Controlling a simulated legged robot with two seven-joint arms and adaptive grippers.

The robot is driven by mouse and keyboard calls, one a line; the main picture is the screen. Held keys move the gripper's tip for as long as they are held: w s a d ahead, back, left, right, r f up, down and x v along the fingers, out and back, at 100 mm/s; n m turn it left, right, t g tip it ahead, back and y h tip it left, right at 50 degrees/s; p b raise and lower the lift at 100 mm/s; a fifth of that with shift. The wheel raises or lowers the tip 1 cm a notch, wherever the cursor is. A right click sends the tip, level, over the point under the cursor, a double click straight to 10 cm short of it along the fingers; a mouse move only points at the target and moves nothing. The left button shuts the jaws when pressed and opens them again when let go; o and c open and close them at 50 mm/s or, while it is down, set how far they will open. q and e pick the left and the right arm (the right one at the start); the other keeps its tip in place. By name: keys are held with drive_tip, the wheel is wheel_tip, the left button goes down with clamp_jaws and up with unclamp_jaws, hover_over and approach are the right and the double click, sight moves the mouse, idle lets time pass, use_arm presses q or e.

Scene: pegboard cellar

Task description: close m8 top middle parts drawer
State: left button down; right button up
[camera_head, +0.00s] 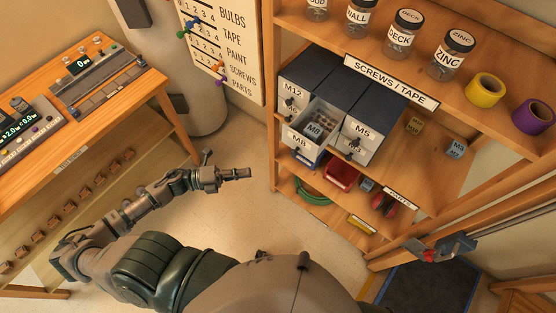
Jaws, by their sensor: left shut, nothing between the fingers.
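The parts cabinet (371,95) with a dark top stands on the shelf at upper right, with labels such as M12 and M5 on its fronts. The M8 drawer (315,130) in the top middle is pulled out, and small parts show inside it. My left gripper (245,174) is shut and empty. It is left of and below the drawer in the picture, apart from it, over the floor. My right gripper is not clearly in view.
Labelled jars (453,56), yellow tape (485,90) and purple tape (533,116) stand on the shelf above. A red box (342,173) and a green coil (313,193) lie below the cabinet. A wooden workbench (150,78) is at left. Clear floor lies between.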

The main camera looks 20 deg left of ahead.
sight(311, 125)
use_arm(q)
drive_tip(key=w+d, duration=0.5)
drive_tip(key=w, duration=0.2)
drive_tip(key=w+d, duration=0.5)
drive_tip(key=w, duration=0.3)
drive_tip(key=w+d+b, duration=0.1)
drive_tip(key=w+d, duration=0.4)
drive_tip(key=w, duration=0.2)
drive_tip(key=shift+w+d+r, duration=0.15)
drive_tip(key=shift+d+r, duration=0.05)
drive_tip(key=shift+r, duration=0.15)
drive_tip(key=shift+w, duration=0.25)
drive_tip(key=shift+r, duration=0.2)
use_arm(e)
drive_tip(key=shift+d+f, duration=0.5)
drive_tip(key=shift+f, duration=0.2)
use_arm(q)
drive_tip(key=shift+w+r, duration=0.1)
drive_tip(key=shift+w, duration=0.05)
use_arm(e)
drive_tip(key=shift+s, duration=0.1)
use_arm(q)
drive_tip(key=shift+a, duration=0.1)
